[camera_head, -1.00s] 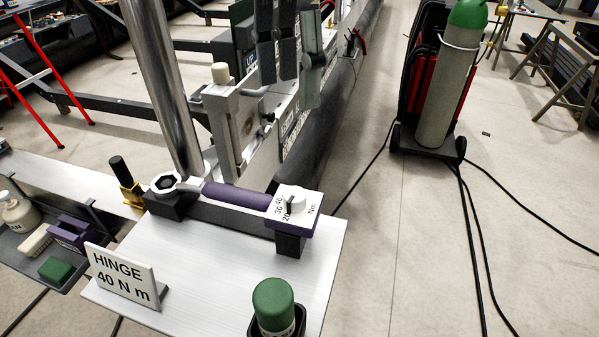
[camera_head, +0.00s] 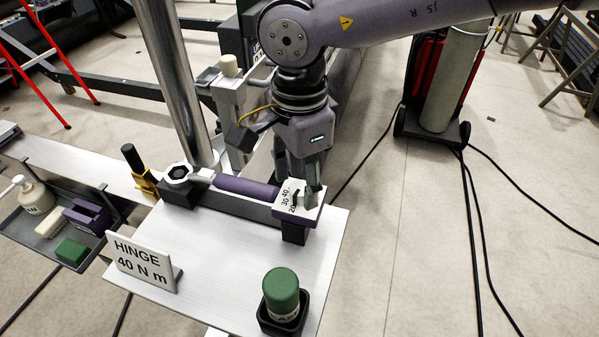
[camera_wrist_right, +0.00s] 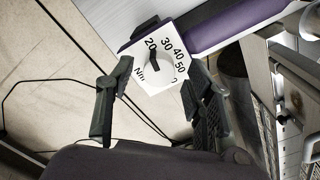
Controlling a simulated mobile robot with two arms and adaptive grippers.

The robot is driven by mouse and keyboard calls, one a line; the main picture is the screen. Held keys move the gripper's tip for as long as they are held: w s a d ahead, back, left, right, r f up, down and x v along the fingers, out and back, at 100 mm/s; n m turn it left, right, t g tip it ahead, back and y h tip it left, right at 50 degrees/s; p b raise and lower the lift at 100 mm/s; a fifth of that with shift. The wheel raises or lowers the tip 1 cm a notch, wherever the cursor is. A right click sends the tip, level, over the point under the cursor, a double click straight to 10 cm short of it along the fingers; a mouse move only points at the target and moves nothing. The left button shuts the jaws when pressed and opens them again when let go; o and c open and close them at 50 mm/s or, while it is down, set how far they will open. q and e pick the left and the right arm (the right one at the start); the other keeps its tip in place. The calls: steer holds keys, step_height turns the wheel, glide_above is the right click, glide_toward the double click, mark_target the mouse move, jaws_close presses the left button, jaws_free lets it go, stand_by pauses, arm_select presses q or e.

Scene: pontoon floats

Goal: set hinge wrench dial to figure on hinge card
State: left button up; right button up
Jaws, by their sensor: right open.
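The hinge wrench (camera_head: 246,187) lies across blocks on a white table, with a dark ring head at left and a purple handle. Its white dial face (camera_head: 283,196) is at the right end. In the right wrist view the dial face (camera_wrist_right: 176,82) shows 20, 30, 40 and 50; the dark pointer on its knob (camera_wrist_right: 154,56) appears to point near 20. The hinge card (camera_head: 143,263) reads "HINGE 40 N m". My right gripper (camera_head: 300,190) is open above the dial, its fingers on either side of the knob in the wrist view (camera_wrist_right: 160,72). Contact cannot be told. My left gripper is out of view.
A green-capped container (camera_head: 281,290) stands in a black holder at the table's front. A grey side tray (camera_head: 45,243) holds a bottle and blocks. A metal post (camera_head: 172,80) rises behind the wrench head. The table's middle is clear.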

steer(key=shift+f, duration=0.4)
steer(key=shift+c, duration=0.4)
jaws_close()
